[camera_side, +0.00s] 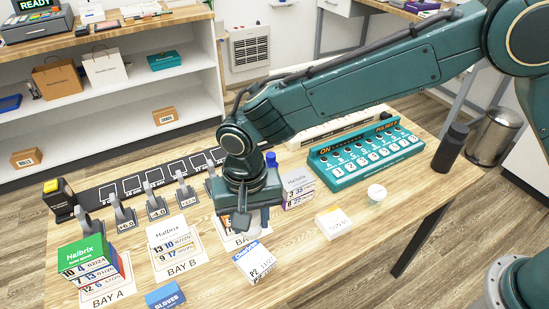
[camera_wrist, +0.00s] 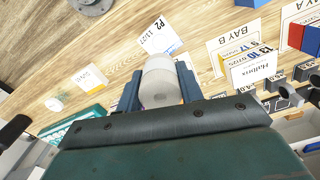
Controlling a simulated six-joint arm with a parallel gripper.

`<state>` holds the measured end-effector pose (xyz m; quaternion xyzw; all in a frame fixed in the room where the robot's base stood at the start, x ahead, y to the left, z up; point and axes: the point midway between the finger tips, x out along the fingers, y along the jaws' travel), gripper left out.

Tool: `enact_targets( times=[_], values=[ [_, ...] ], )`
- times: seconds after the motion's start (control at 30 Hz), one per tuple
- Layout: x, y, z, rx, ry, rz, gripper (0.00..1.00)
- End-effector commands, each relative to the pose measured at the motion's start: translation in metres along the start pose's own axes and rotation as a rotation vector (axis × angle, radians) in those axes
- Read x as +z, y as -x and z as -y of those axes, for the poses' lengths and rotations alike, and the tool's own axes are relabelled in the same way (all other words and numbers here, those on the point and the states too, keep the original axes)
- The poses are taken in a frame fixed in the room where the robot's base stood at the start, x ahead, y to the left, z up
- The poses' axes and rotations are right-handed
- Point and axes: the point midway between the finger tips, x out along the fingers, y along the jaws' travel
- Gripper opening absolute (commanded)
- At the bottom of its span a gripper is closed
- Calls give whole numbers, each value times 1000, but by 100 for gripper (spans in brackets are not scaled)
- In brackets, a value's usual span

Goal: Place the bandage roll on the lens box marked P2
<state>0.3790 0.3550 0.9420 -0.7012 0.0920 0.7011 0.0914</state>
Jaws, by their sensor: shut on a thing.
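The bandage roll (camera_wrist: 160,80) is a white cylinder between the two blue fingers of my gripper (camera_wrist: 159,88) in the wrist view. My gripper is shut on it. In the side view my gripper (camera_side: 243,212) hangs over the Bay C area, and the roll is mostly hidden there. The lens box marked P2 (camera_side: 256,262) is a white box with a blue band, lying on the table just in front of my gripper. In the wrist view the P2 box (camera_wrist: 159,37) shows just beyond the roll, and its top looks bare.
Stacked Halbrix boxes stand at Bay A (camera_side: 82,254) and Bay B (camera_side: 172,238). A blue gloves box (camera_side: 165,297) lies at the front edge. A yellow-white box (camera_side: 333,222), a small white round tub (camera_side: 376,193) and a teal numbered rack (camera_side: 366,157) are to the right.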

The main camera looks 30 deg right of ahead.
Motion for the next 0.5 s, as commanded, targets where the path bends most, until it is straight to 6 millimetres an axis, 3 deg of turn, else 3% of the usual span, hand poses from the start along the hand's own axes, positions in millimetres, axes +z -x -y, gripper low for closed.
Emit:
enact_targets(
  times=[0.3,0.5],
  values=[
    [0,-55,0,2,0,1,15],
    [0,-66,0,0,0,0,15]
  ],
)
